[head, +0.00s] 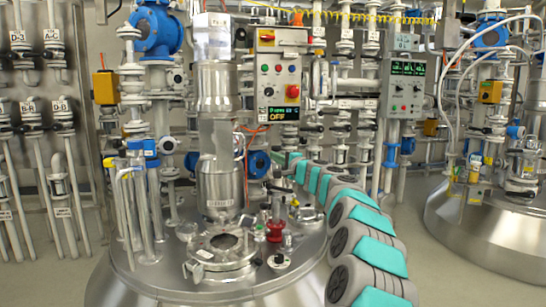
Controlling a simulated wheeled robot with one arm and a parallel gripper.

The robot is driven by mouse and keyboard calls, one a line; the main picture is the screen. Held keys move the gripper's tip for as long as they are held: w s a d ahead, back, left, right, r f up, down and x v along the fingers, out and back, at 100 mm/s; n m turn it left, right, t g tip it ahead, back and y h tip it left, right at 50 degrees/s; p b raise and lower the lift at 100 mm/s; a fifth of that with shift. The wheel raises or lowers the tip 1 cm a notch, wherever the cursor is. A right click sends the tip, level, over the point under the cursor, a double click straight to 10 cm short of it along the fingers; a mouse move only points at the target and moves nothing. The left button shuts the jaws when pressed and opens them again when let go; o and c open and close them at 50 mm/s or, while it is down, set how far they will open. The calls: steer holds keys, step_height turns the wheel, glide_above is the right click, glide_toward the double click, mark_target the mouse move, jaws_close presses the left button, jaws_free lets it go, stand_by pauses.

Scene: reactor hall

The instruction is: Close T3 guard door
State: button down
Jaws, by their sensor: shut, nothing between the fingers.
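A tall metal agitator column (218,88) rises from the domed steel reactor lid (135,285) in the middle of the head view. What looks like the clear guard (216,138) is around the column's middle, above a lower steel cylinder (220,185). I cannot make out a door edge or handle, nor tell how far it stands open. No T3 label is readable. My grey and teal arm reaches in from the lower right. My gripper (268,186) is small and dark, just right of the lower cylinder. It looks shut and empty; contact with the guard cannot be told.
A control box (279,75) with buttons and an "OFF" display hangs right of the column. A round open port (224,245), a red fitting (275,231) and several pipes (135,210) crowd the lid. A second vessel (485,235) stands at right. Floor shows between the vessels.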

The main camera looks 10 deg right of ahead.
steer(key=w+a+p, duration=0.5)
steer(key=w+a, duration=0.1)
steer(key=w, duration=0.3)
steer(key=shift+a+r, duration=0.25)
steer(key=shift+r, duration=0.1)
steer(key=shift+a, duration=0.1)
stand_by(0.3)
